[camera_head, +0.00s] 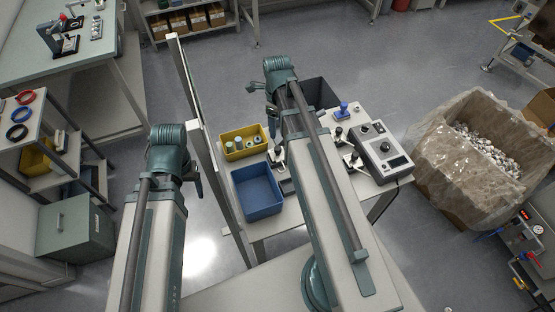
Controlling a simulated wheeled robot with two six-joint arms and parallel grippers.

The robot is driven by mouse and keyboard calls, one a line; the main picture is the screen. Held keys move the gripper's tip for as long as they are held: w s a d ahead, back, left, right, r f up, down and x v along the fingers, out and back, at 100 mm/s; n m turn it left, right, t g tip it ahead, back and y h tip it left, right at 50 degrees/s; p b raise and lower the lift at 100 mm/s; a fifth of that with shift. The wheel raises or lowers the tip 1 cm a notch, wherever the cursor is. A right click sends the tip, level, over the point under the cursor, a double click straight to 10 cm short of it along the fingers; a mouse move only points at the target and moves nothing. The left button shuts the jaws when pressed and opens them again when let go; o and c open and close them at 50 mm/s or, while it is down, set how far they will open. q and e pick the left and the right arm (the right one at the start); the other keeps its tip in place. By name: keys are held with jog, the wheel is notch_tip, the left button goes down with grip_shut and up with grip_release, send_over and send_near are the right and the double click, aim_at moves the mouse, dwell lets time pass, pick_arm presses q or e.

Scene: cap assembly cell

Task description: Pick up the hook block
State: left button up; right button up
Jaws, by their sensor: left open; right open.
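I cannot make out a hook block for certain. A small blue part (343,108) stands at the back of the work table (375,190), to the right of my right arm; its shape is too small to name. My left arm comes up from the bottom left, and my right arm reaches over the middle of the table. Both grippers are hidden behind my own arm links, and no fingertips can be made out. Part of the table under my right arm is also hidden.
A yellow bin (232,155) with round parts and a blue bin (270,203) sit at the table's left. Small dark fixtures (352,162) and a grey control box (382,152) stand right of my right arm. An upright post (205,150) rises left of the bins.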

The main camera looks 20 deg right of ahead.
jog(key=b, duration=0.6)
send_over(278, 148)
notch_tip(278, 148, down, 7)
jog(key=shift+a+r, duration=0.1)
jog(key=shift+r, duration=0.05)
notch_tip(278, 148, down, 5)
jog(key=b, duration=0.5)
grip_shut()
